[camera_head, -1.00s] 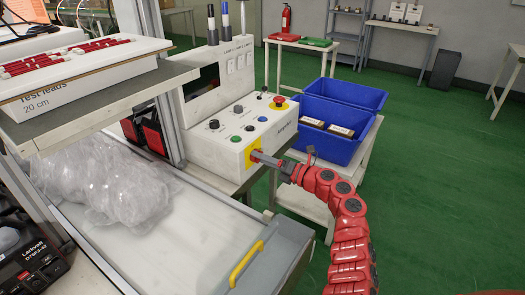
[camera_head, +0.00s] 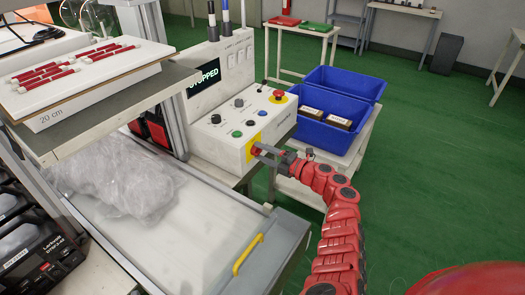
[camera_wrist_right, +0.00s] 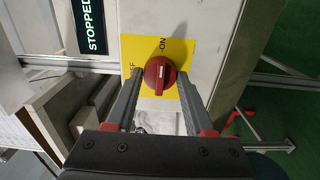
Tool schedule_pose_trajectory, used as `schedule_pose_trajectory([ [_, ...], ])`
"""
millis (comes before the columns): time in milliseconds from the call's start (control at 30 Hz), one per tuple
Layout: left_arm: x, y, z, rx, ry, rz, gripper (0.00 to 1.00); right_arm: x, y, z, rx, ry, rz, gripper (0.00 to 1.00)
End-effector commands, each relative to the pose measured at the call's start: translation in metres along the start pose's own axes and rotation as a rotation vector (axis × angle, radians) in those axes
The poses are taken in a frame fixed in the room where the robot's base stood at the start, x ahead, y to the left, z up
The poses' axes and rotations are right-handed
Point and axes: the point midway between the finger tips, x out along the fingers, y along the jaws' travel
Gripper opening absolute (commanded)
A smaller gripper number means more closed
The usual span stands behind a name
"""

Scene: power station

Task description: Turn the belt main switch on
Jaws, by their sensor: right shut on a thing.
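The belt main switch is a red rotary knob (camera_wrist_right: 159,73) on a yellow plate (camera_wrist_right: 187,52) on the side of a white control box (camera_head: 215,147). In the right wrist view the plate has ON at the upper right and an OFF label, partly hidden, at the left. The knob's grip points toward the bottom of that picture. My right gripper (camera_wrist_right: 160,78) is shut on the knob, one finger on each side. In the head view the right gripper (camera_head: 260,149) meets the yellow plate from the right. My left gripper is not in view.
A display (camera_head: 203,77) on the console reads STOPPED. A red emergency button (camera_head: 278,95) and several small knobs sit on the box top. Blue bins (camera_head: 325,133) stand behind my right arm. A belt bed with a yellow handle (camera_head: 248,254) and clear plastic bags (camera_head: 115,185) lies in front.

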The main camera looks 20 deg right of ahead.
Motion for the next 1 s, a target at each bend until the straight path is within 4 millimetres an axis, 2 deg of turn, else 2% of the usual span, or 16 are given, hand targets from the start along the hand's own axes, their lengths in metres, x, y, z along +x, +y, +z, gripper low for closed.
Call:
schedule_pose_trajectory([
  [433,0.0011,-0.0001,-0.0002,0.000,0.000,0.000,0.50,0.0002,0.0018,0.0009,0.010,-0.003,0.004,0.00],
  [467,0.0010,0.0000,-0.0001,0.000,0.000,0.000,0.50,0.0002,0.0017,0.0010,0.010,-0.003,0.004,0.55],
  [600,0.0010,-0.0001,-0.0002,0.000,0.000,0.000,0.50,0.0001,0.0013,0.0007,0.010,-0.002,0.003,0.81],
  [633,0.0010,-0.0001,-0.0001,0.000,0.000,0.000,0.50,0.0001,0.0012,0.0007,0.010,-0.002,0.003,0.84],
  [1000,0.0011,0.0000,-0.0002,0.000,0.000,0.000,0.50,-0.0043,-0.0005,0.0008,0.010,-0.003,0.000,0.84],
])
